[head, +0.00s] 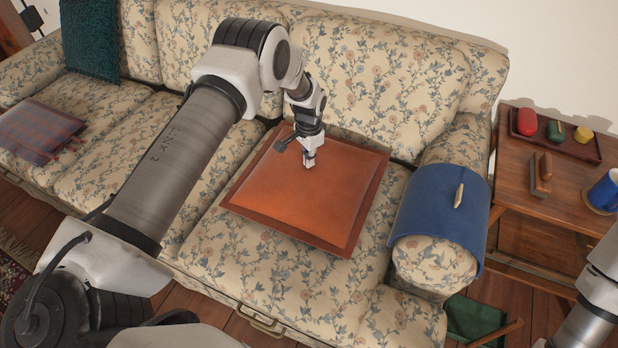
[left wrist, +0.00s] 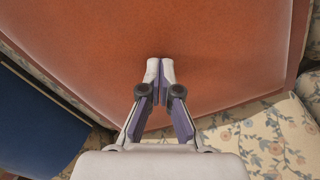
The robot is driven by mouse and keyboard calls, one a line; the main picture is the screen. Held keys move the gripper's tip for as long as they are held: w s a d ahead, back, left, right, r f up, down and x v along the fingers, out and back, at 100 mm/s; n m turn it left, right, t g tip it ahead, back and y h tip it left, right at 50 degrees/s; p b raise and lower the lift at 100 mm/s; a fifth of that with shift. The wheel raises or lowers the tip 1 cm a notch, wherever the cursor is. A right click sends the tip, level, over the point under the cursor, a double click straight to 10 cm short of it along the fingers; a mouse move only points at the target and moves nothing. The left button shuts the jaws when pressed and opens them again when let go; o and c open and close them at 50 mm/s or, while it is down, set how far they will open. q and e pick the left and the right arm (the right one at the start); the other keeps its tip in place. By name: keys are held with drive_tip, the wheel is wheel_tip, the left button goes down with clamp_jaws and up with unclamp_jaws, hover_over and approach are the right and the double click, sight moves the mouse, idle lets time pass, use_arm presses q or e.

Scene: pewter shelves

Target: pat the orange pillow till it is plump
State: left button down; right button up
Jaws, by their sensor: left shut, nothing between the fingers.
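The orange pillow (head: 295,195) lies flat on the seat cushion at the right end of the floral sofa. It has a darker flat border and a raised middle. My left gripper (head: 309,164) points down over the pillow's back part, with its fingers shut and empty. In the left wrist view the closed fingertips (left wrist: 160,68) are over the pillow's orange surface (left wrist: 200,35). I cannot tell whether they touch it. My right gripper is out of view; only part of my right arm shows at the lower right edge.
A blue cover (head: 425,215) hangs over the sofa's right armrest. A wooden side table (head: 520,185) holds a tray (head: 590,150) with small coloured items, a brush-like tool (head: 541,175) and a blue mug (head: 605,192). A teal pillow (head: 90,40) and plaid cloth (head: 38,132) are at left.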

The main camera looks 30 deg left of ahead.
sight(309, 172)
use_arm(q)
drive_tip(key=shift+f+b, duration=1.2)
drive_tip(key=shift+f, duration=0.5)
drive_tip(key=shift+s+f, duration=0.1)
wheel_tip(309, 172, up, 5)
drive_tip(key=p, duration=0.3)
drive_tip(key=shift+f, duration=0.25)
idle(0.3)
